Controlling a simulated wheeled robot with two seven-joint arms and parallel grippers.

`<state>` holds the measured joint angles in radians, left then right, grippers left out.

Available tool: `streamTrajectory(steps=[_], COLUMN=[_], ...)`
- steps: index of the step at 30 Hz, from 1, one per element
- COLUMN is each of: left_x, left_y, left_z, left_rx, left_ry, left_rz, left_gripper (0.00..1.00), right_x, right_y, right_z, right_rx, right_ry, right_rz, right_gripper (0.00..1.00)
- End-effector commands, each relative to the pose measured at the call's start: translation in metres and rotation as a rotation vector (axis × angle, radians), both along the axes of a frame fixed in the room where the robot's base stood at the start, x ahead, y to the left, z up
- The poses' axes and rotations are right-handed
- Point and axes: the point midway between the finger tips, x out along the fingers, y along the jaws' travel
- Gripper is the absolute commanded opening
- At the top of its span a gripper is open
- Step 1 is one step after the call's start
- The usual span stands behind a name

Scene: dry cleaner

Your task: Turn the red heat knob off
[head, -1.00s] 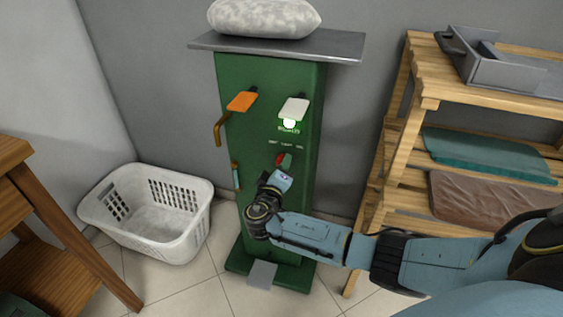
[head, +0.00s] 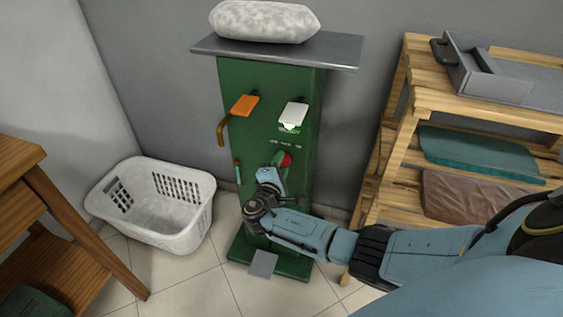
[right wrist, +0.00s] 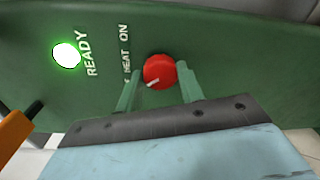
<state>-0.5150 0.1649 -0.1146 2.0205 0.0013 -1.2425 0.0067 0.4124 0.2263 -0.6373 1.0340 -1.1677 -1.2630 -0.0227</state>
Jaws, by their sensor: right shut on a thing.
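The red heat knob (head: 286,160) is on the front of the green press column (head: 300,190), below the white paddle. In the right wrist view the round knob (right wrist: 158,71) sits between my two green fingertips, with a white pointer mark at its lower left. My right gripper (right wrist: 160,85) is shut on the knob; it also shows in the head view (head: 279,162), in front of the column. The "HEAT" and "ON" lettering is beside the knob. The full label is hard to read. My left gripper is not in view.
A lit ready lamp (right wrist: 67,55) is near the knob. A white laundry basket (head: 160,232) stands left, a wooden rack (head: 412,118) right. A wooden table (head: 25,205) is at the left edge.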

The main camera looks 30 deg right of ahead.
Motion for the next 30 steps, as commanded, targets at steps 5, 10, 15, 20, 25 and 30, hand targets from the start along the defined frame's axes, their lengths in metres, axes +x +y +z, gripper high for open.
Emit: streamTrajectory(steps=[5, 10, 15, 20, 25, 30], left_x=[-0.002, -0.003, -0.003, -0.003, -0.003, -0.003], left_y=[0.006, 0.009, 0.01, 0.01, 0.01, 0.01], left_z=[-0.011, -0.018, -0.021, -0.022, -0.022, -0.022], left_rx=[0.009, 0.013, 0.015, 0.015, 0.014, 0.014], left_ry=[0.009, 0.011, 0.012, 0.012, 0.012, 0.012], left_rz=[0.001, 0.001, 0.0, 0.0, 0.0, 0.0], left_gripper=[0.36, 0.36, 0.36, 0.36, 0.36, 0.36], right_x=[0.001, 0.001, 0.001, 0.001, 0.001, 0.001], right_y=[0.0, 0.0, 0.001, 0.0, 0.0, 0.0], right_z=[0.001, 0.001, 0.0, 0.0, 0.0, 0.0], right_rx=[-0.059, -0.095, -0.112, -0.116, -0.116, -0.116], right_ry=[0.072, 0.114, 0.132, 0.138, 0.138, 0.137], right_rz=[-0.001, 0.0, 0.001, 0.001, 0.001, 0.001], right_gripper=[0.15, 0.15, 0.15, 0.15, 0.15, 0.49])
